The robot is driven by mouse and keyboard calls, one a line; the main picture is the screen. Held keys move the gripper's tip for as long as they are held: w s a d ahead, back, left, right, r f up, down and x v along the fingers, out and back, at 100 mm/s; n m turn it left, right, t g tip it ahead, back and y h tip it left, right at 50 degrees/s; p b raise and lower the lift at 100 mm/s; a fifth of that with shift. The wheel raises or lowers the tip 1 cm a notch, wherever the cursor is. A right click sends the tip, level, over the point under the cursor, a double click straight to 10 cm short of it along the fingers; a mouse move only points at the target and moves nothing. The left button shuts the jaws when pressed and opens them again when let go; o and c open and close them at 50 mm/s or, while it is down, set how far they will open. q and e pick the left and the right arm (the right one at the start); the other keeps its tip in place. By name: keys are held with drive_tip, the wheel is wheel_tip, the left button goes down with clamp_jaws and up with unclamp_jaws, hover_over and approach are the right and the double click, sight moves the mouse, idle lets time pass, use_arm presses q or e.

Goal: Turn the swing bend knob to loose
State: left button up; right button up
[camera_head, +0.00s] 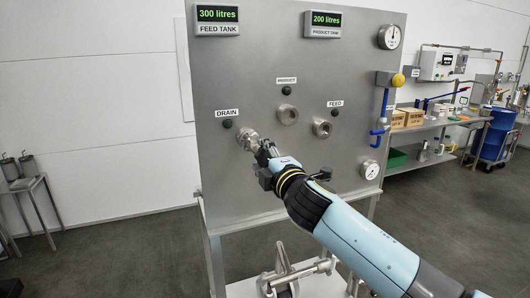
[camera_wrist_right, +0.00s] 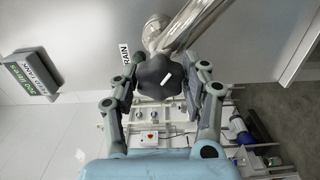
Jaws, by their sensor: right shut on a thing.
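The black swing bend knob (camera_wrist_right: 160,76) with a white mark on its face sits between the fingers of my right gripper (camera_wrist_right: 162,84) in the right wrist view. My right gripper (camera_head: 266,162) is shut on it in front of the panel at the DRAIN port. The swing bend (camera_wrist_right: 190,25) is a shiny metal pipe that rises to the upper right behind the knob. In the head view its metal fitting (camera_head: 247,139) shows just below the DRAIN label (camera_head: 227,113); my gripper hides the knob and much of the bend. My left gripper is not in view.
The grey panel (camera_head: 240,80) carries the open PRODUCT port (camera_head: 287,115), the FEED port (camera_head: 322,128), gauges and a blue-handled valve (camera_head: 380,130) at right. A metal frame stands below. A shelf with boxes (camera_head: 405,117) is behind right. Open floor lies left.

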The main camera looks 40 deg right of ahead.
drive_tip(key=n+p, duration=0.1)
drive_tip(key=n, duration=0.2)
drive_tip(key=shift+n, duration=0.4)
drive_tip(key=n+p, duration=0.1)
drive_tip(key=n, duration=0.2)
drive_tip(key=shift+n, duration=0.3)
drive_tip(key=n+p, duration=0.1)
drive_tip(key=n, duration=0.2)
drive_tip(key=shift+n, duration=0.3)
drive_tip(key=shift+f+n+p, duration=0.15)
drive_tip(key=shift+n+p, duration=0.45)
drive_tip(key=shift+n, duration=1)
drive_tip(key=o, duration=1.2)
drive_tip(key=shift+d, duration=0.1)
drive_tip(key=shift+c, duration=0.2)
drive_tip(key=shift+s, duration=0.1)
